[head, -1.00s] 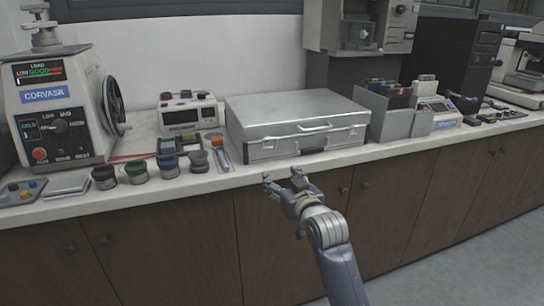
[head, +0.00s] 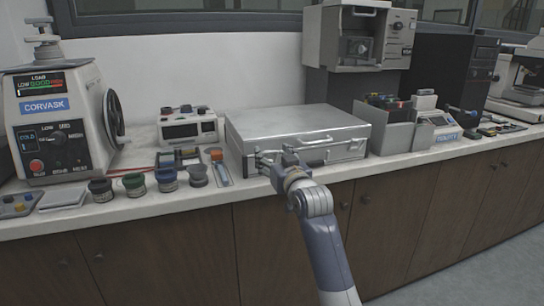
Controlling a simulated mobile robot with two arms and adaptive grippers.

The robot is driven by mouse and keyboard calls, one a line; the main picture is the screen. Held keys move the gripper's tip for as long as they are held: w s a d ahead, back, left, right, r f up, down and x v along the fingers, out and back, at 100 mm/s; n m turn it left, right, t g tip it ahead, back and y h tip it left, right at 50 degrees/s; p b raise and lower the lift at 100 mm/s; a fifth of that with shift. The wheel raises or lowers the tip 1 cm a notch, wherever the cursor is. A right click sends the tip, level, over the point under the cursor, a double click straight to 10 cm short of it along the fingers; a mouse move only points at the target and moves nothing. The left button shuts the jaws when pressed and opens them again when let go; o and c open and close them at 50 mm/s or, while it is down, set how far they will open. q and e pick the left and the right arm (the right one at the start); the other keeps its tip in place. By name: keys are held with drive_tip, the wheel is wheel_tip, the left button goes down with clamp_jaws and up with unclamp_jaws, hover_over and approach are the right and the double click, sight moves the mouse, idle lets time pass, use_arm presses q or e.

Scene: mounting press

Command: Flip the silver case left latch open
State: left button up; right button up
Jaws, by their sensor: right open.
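The silver case (head: 298,122) lies flat and closed on the white counter, its handle (head: 318,141) on the front face. My right gripper (head: 268,157) is open at the left part of the case's front, where the left latch sits. The fingers cover the latch, so I cannot tell its state or whether they touch it. The right latch (head: 355,144) shows at the right end of the front face. My left gripper is not in view.
The mounting press (head: 62,120) stands at the left, with several small jars (head: 134,184) along the counter edge.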

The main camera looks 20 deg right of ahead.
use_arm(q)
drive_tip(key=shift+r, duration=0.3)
use_arm(e)
drive_tip(key=shift+w, duration=0.65)
drive_tip(key=c, duration=0.9)
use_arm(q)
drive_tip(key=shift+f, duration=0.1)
use_arm(e)
drive_tip(key=shift+o, duration=0.2)
drive_tip(key=shift+f, duration=0.1)
